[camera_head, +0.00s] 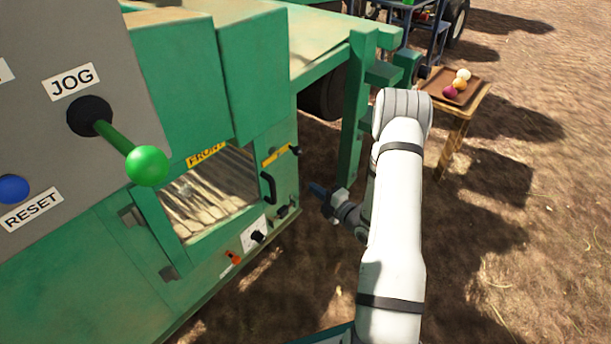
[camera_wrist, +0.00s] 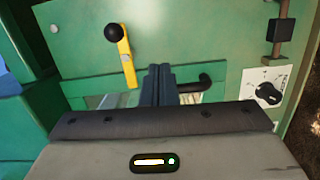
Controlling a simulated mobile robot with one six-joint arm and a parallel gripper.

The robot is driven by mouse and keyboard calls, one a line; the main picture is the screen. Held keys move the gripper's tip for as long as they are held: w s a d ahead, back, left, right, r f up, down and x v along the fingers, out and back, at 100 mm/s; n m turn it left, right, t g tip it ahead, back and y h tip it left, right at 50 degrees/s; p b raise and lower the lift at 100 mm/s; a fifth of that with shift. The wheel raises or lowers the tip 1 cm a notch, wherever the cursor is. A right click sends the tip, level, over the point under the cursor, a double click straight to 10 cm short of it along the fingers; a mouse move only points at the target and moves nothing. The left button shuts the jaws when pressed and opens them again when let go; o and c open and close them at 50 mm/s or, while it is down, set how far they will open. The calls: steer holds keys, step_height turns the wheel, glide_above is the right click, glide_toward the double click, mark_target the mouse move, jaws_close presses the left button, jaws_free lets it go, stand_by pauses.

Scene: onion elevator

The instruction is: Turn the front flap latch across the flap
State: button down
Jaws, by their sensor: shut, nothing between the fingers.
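The front flap (camera_head: 178,217) is a green frame around a window, under a FRONT label on the green machine. Its latch (camera_head: 278,154) is a yellow bar with a black knob, pointing right, away from the flap window. In the wrist view the latch (camera_wrist: 126,62) stands nearly upright, knob at the top. My gripper (camera_head: 317,188) is to the right of the flap in the head view. In the wrist view my gripper (camera_wrist: 159,70) has its dark fingers together and empty, right of the latch and apart from it in the picture. The fingers partly hide the flap's edge.
A black flap handle (camera_wrist: 190,88) is right of my fingers in the wrist view. A dial (camera_wrist: 268,93) and a black sliding piece (camera_wrist: 280,30) are farther right. A green post (camera_head: 354,120) stands behind my arm. A table with a tray (camera_head: 436,86) is at the upper right.

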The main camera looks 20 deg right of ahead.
steer(key=shift+v, duration=1.05)
steer(key=shift+w, duration=0.1)
steer(key=w+r+m+g+h+p, duration=0.2)
steer(key=r+p, duration=0.4)
steer(key=r, duration=0.4)
steer(key=w+r+m+g+h+p, duration=0.25)
steer(key=r+p, duration=0.35)
steer(key=r, duration=0.3)
steer(key=s+r+m+g+h+p, duration=0.1)
steer(key=s+r+m+h+p, duration=0.15)
steer(key=r+p, duration=0.45)
steer(key=s+r+m+g+h+p, duration=0.15)
steer(key=r+m, duration=0.25)
steer(key=r, duration=0.6)
steer(key=s+a+r+m+g+p, duration=0.2)
steer(key=s+a+r+m+p, duration=0.1)
steer(key=s+r, duration=0.5)
steer(key=s+a+r+m+g+p, duration=0.2)
steer(key=s+a+r+m+p, duration=0.2)
steer(key=s+r+p, duration=0.4)
steer(key=s+a+r+m+g+p, duration=0.2)
steer(key=s+r+p, duration=0.4)
steer(key=s+r, duration=0.4)
steer(key=s+a+m, duration=0.1)
steer(key=m, duration=0.1)
steer(key=shift+a+r+m+g+y, duration=0.2)
steer(key=shift+a+m+g+y, duration=0.05)
steer(key=shift+m+g+y, duration=0.1)
